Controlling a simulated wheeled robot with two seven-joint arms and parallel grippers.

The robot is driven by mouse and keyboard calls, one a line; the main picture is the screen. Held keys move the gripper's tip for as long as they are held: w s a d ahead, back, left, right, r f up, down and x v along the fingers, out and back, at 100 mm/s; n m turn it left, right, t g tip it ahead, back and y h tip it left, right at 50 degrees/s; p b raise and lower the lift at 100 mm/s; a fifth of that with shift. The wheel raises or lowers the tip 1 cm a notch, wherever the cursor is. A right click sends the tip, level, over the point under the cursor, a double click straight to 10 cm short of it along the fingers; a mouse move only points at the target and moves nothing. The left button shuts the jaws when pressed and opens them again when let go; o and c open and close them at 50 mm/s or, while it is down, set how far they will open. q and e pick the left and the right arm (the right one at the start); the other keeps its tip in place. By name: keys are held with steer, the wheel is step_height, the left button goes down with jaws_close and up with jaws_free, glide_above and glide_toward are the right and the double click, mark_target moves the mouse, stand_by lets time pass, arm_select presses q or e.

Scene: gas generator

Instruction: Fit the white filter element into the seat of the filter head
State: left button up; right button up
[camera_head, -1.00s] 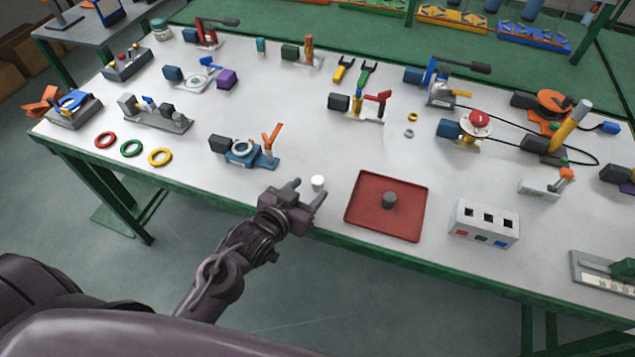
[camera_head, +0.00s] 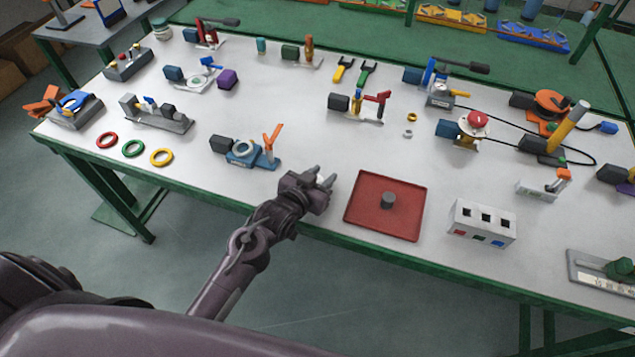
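My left gripper (camera_head: 322,178) is low over the front of the table, left of the red tray. Its two fingers stand apart. The small white filter element is at the fingers and almost wholly hidden; I cannot tell whether they touch it. A blue fixture (camera_head: 243,153) with a pale round ring on top and an orange lever stands to the upper left of the gripper. It may be the filter head, but I cannot tell for sure. My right gripper is not in view.
The red tray (camera_head: 362,215) with a grey cylinder (camera_head: 388,200) is close on the gripper's right. A white box (camera_head: 483,224) with square holes stands further right. Red, green and yellow rings (camera_head: 161,157) lie at left. The table between gripper and blue fixture is clear.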

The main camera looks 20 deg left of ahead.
arm_select(q)
steer(key=c, duration=0.6)
steer(key=shift+r, duration=0.15)
step_height(320, 180, up, 20)
steer(key=s+a+f+n+y, duration=0.3)
steer(key=s+a+f, duration=0.1)
steer(key=s, duration=0.3)
steer(key=w+d+r+m+h, duration=0.1)
steer(key=w, duration=0.1)
steer(key=w+d+r+m+h, duration=0.1)
steer(key=w, duration=0.1)
steer(key=w+d+r+m+h, duration=0.1)
steer(key=w+d, duration=0.1)
steer(key=w, duration=0.1)
steer(key=shift+r, duration=0.4)
